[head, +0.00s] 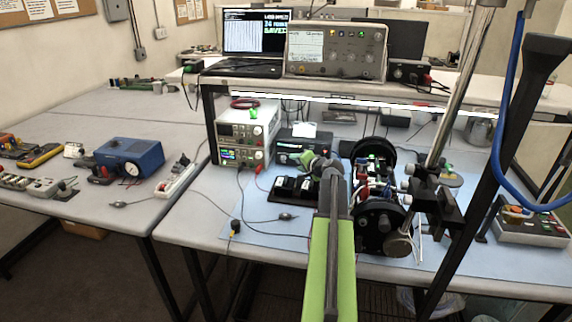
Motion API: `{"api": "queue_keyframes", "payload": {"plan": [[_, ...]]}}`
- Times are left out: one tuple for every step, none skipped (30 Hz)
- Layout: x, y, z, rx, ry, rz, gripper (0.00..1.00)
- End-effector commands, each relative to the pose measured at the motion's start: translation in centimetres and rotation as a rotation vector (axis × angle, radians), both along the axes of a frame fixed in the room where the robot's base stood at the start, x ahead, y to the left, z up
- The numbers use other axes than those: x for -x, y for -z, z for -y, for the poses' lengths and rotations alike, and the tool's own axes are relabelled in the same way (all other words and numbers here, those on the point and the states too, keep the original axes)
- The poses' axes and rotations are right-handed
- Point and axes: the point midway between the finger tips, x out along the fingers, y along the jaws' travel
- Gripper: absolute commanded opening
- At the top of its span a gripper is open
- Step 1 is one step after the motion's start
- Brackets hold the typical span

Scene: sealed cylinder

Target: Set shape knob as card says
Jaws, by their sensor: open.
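A white card-like piece (305,130) stands on top of a dark instrument box (290,146) under the shelf; any writing on it is too small to read. I cannot tell which knob is the shape knob. Small knobs show on the stacked beige instruments (243,135) left of that box and on the oscilloscope (336,52) on the shelf. My green arm reaches up from the bottom, and my gripper (318,162) is in front of the dark box, over the bench. Its jaws are small and partly hidden by my arm; they are open, and I see nothing held.
A black cylinder rig with coloured parts (377,195) stands close on the right. Black blocks (292,188) lie left of my arm. A metal post (460,90) rises at right. Loose cables cross the blue mat (262,232). A red-button box (531,226) sits far right.

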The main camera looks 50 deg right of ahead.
Motion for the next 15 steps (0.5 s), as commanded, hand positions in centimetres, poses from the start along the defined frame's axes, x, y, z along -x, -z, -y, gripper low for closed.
{"api": "queue_keyframes", "payload": {"plan": [[-1.4, 1.1, 0.7, 0.001, -0.002, -0.001, 0.44], [-2.1, 1.4, 0.9, 0.000, -0.002, -0.001, 0.44], [-3.0, 1.8, 1.2, 0.000, -0.002, 0.000, 0.44], [-3.7, 2.1, 1.4, 0.000, -0.002, 0.000, 0.44], [-4.3, 2.4, 1.6, 0.001, -0.002, 0.000, 0.44], [-5.2, 2.8, 1.9, 0.000, -0.002, -0.001, 0.44], [-5.9, 3.1, 2.1, 0.000, -0.002, -0.001, 0.44], [-6.5, 3.4, 2.3, 0.000, -0.002, -0.001, 0.44], [-7.3, 3.7, 2.6, 0.000, -0.002, -0.001, 0.44], [-7.8, 3.9, 2.8, 0.000, -0.001, -0.001, 0.44], [-8.3, 4.1, 2.9, 0.000, -0.001, -0.001, 0.44], [-8.9, 4.4, 3.1, 0.000, -0.001, -0.001, 0.44], [-9.3, 4.5, 3.3, 0.000, -0.001, -0.001, 0.44], [-9.7, 4.6, 3.3, 0.000, -0.001, -0.001, 0.44], [-10.1, 4.8, 3.4, -0.001, 0.000, -0.001, 0.44]]}}
